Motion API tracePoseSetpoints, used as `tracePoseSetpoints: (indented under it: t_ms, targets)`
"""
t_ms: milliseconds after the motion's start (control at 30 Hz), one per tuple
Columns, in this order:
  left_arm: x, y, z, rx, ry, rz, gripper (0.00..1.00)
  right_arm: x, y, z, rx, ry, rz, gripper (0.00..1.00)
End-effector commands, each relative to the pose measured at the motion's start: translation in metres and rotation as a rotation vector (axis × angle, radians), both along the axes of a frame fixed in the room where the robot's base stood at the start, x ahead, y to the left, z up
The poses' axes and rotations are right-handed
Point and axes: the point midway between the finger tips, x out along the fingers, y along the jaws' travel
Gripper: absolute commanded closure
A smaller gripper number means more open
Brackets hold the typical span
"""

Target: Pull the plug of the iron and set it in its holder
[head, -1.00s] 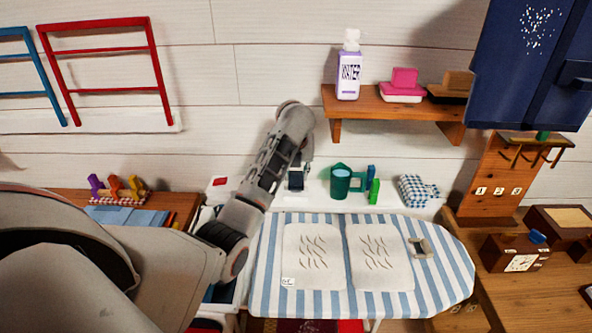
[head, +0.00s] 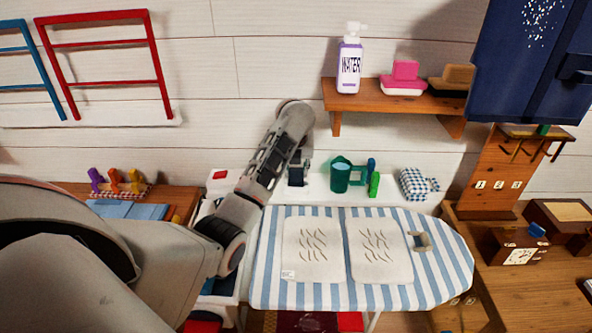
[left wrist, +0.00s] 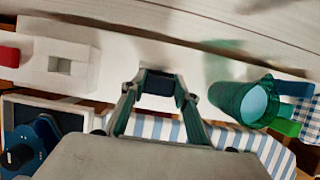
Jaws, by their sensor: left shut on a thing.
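My left gripper (head: 297,173) is over the white ledge behind the ironing board. In the left wrist view my left gripper (left wrist: 160,88) is shut on a small dark thing (left wrist: 158,82), which looks like the plug; its fingers hide most of it. A white box with a square recess (left wrist: 60,66), which looks like a socket, stands to the left, apart from the gripper. A blue and black thing (left wrist: 32,142), perhaps the iron, is at the lower left on a dark, white-rimmed surface. I cannot make out the plug's holder or cord. My right gripper is not in view.
The striped ironing board (head: 436,270) lies in front of the ledge (head: 320,189). A green mug (head: 340,177) and a checked cloth (head: 416,184) are right of my gripper.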

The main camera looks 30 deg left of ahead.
Motion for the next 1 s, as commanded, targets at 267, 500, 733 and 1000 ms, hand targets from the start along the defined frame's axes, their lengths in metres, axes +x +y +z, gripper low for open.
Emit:
tracePoseSetpoints:
  t_ms: [267, 500, 733, 1000]
  targets:
    - [0.000, 0.000, -0.003, 0.000, 0.000, 0.000, 0.92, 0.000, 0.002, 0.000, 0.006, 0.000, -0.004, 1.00]
    - [0.000, 0.000, -0.003, -0.001, 0.001, 0.000, 0.51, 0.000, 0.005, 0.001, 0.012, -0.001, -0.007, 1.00]
    - [0.000, 0.000, -0.003, -0.001, 0.001, 0.000, 0.51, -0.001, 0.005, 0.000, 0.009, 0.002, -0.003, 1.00]
    - [-0.007, -0.006, 0.021, -0.002, -0.004, -0.002, 0.51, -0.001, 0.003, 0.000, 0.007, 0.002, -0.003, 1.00]
